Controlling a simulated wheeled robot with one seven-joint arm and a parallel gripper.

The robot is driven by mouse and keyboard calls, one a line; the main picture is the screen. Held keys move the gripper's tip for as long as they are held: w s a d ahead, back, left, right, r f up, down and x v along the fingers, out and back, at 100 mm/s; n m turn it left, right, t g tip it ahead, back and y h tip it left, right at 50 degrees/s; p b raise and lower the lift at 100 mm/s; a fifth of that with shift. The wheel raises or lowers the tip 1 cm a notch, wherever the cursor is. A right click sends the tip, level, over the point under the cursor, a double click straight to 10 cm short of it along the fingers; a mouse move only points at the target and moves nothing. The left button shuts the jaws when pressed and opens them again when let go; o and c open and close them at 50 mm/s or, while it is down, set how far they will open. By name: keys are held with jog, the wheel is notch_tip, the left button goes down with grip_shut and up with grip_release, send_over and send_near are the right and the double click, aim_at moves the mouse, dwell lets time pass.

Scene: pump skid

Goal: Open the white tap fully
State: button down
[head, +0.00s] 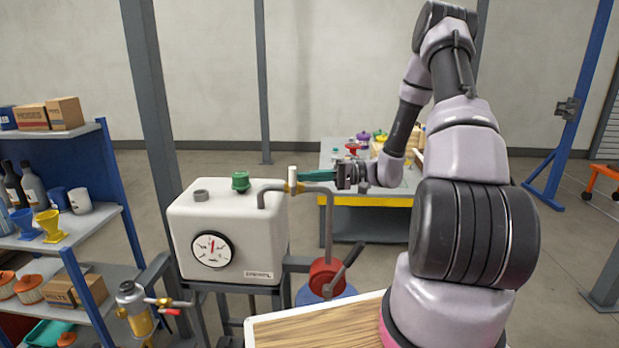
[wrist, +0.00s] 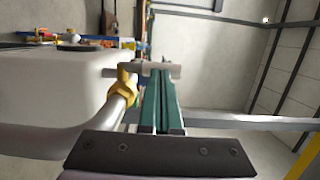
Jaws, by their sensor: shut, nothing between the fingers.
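The white tap has a pale lever handle (head: 293,179) on a brass body (head: 294,188), set in the grey pipe beside the white tank. In the head view the handle stands upright, crosswise to the pipe. In the wrist view the handle (wrist: 172,71) lies across the fingertips, with the yellow brass body (wrist: 124,88) to their left. My gripper (head: 304,175) comes in from the right with its green fingers closed together and empty. Its fingertips (wrist: 160,74) are right at the handle; I cannot tell whether they touch it.
The white tank (head: 228,230) carries a gauge (head: 212,249) and a green cap (head: 240,181). A red valve (head: 326,277) sits below the pipe (head: 329,225). A workbench (head: 372,201) with small parts stands behind my gripper. A blue shelf (head: 122,185) is at the left.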

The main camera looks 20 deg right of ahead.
aim_at(292, 171)
jog(key=shift+r, duration=0.1)
jog(key=a+h, duration=0.1)
jog(key=h, duration=0.1)
jog(key=w+a+r+g+h, duration=0.1)
jog(key=h, duration=0.2)
jog(key=a+m+h, duration=0.1)
jog(key=a+h, duration=0.1)
jog(key=shift+w+a+r+h, duration=0.1)
jog(key=shift+w+r+h, duration=0.1)
jog(key=shift+h, duration=0.1)
jog(key=a+h, duration=0.1)
jog(key=h, duration=0.1)
jog(key=a+f+g+h, duration=0.1)
jog(key=h, duration=0.1)
jog(key=w+a+g+h, duration=0.1)
jog(key=h, duration=0.1)
jog(key=shift+a+f+m+h, duration=0.2)
jog(key=shift+a+m+h, duration=0.1)
jog(key=shift+m, duration=0.1)
jog(key=shift+v, duration=0.8)
